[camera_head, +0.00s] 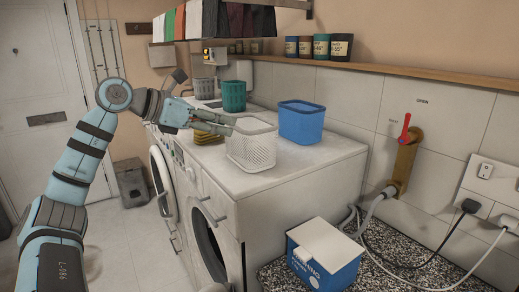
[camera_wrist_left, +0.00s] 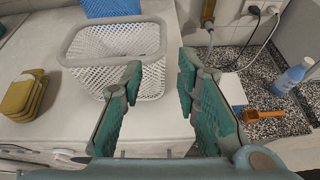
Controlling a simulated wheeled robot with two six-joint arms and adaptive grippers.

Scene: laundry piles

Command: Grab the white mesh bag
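The white mesh bag looks like an open, basket-shaped white mesh container (camera_head: 252,150) standing upright on top of the white washing machines (camera_head: 290,172). It also shows in the left wrist view (camera_wrist_left: 112,42), and its inside looks empty. My left gripper (camera_head: 229,126) is open and empty at the near left side of the container's rim. In the left wrist view its two fingers (camera_wrist_left: 160,76) stand apart, with the container's right end showing between and beyond them. I cannot tell whether a finger touches the mesh. My right gripper is not in view.
A blue basket (camera_head: 302,122) stands behind the white one, and a teal basket (camera_head: 233,96) and grey basket (camera_head: 204,88) stand farther back. Folded yellow cloths (camera_head: 207,135) lie to the left. A blue and white box (camera_head: 322,258) sits on the speckled surface at the front right.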

